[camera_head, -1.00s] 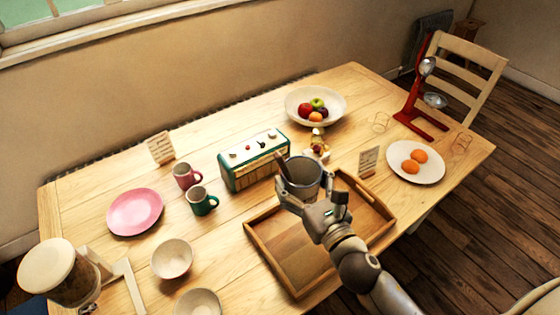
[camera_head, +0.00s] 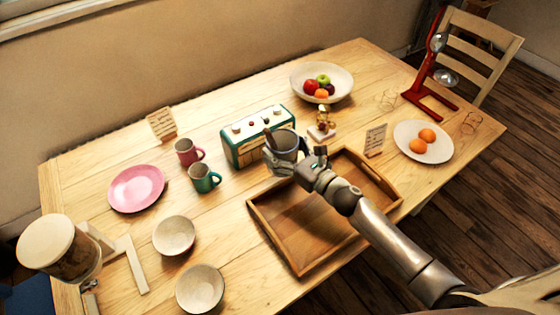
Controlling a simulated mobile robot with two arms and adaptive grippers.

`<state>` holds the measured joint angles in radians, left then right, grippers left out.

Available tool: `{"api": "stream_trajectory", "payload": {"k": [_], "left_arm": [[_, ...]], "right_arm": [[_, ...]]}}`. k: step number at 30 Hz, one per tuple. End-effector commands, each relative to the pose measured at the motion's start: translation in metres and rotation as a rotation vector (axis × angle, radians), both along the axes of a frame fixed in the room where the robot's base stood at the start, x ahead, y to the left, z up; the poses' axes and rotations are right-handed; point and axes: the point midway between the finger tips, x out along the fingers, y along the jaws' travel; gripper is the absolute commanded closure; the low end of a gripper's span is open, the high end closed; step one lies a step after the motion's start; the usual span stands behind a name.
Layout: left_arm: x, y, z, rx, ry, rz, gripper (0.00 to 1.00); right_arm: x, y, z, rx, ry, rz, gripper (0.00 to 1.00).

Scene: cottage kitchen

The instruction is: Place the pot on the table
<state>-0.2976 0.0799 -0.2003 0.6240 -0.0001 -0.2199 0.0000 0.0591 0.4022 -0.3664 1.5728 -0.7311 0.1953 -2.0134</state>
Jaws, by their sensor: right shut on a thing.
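A grey-blue pot (camera_head: 284,143) is held by my right gripper (camera_head: 279,160) near the middle of the wooden table (camera_head: 215,238). The gripper is shut on the pot, with fingers around its lower side. The pot is upright, between the green radio and the wooden tray's far left corner. I cannot tell whether its base touches the table; the gripper hides it. My left gripper is not in view.
A wooden tray (camera_head: 256,215) lies under my right arm. Close to the pot are a green radio (camera_head: 240,149), a small figurine (camera_head: 323,122) and a card holder (camera_head: 375,139). Mugs (camera_head: 204,178) and bowls (camera_head: 174,235) stand to the left; a fruit bowl (camera_head: 301,74) is behind.

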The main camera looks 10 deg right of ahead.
Motion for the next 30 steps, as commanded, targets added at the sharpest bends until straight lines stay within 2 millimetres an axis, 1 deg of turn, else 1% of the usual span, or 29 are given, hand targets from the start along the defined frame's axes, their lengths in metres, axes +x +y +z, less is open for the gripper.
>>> {"api": "stream_trajectory", "payload": {"k": [1, 6, 9, 14, 16, 18, 21, 24, 30], "left_arm": [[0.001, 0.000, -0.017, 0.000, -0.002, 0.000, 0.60], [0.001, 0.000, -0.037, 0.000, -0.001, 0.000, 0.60], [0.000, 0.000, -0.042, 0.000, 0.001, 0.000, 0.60], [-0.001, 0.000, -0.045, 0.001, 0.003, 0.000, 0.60], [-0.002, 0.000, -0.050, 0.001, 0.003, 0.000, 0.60], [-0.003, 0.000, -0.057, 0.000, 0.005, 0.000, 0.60], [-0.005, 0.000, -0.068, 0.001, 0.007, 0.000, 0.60], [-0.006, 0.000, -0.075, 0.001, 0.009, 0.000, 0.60], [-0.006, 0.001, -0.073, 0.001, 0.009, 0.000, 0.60]], "right_arm": [[0.007, 0.001, -0.017, 0.001, -0.002, 0.002, 0.62], [0.025, -0.001, -0.037, 0.002, -0.001, 0.001, 0.62], [0.031, -0.001, -0.043, 0.002, -0.001, 0.002, 0.62], [0.035, -0.002, -0.046, 0.003, -0.001, 0.002, 0.62], [0.038, -0.002, -0.051, 0.002, -0.001, 0.002, 0.62], [0.043, -0.002, -0.057, 0.001, -0.002, 0.002, 0.62], [0.042, -0.002, -0.074, 0.003, 0.001, 0.001, 0.62], [0.042, -0.002, -0.085, 0.003, 0.001, 0.001, 0.62], [0.042, -0.002, -0.083, 0.002, -0.001, 0.002, 0.62]]}}
